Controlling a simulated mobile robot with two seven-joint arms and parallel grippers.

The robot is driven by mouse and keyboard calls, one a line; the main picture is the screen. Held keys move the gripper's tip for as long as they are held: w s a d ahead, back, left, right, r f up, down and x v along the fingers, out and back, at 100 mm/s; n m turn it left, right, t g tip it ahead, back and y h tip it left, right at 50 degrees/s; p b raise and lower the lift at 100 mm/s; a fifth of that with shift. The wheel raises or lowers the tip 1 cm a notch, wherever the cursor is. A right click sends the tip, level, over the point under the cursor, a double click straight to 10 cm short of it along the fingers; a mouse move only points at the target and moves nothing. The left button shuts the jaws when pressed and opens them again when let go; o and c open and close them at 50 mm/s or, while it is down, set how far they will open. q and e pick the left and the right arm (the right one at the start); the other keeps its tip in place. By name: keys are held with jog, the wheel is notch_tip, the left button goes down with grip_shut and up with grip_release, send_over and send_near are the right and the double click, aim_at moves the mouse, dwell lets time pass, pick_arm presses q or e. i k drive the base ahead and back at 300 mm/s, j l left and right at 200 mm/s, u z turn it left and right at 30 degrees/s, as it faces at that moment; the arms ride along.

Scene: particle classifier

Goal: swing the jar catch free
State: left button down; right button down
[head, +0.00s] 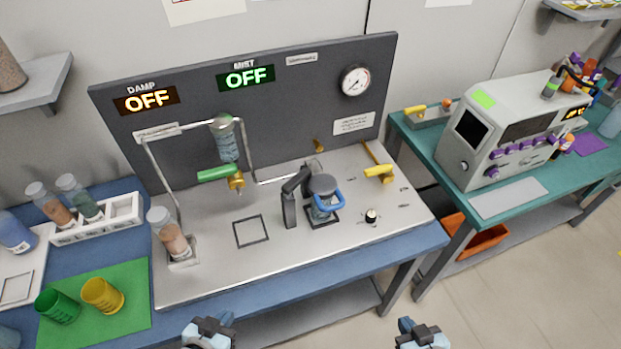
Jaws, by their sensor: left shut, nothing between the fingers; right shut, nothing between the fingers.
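My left gripper (208,330) is shut and empty at the bottom edge, left of the jar. My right gripper (423,333) is shut and empty at the bottom edge, right of the jar.
The worktop in front of the jar is clear.

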aim_at(289, 188)
jog(key=i+l+u, duration=0.25)
jog(key=l+u, duration=0.2)
jog(key=l, duration=1.1)
jog(key=l+u, duration=0.45)
jog(key=l, duration=1.1)
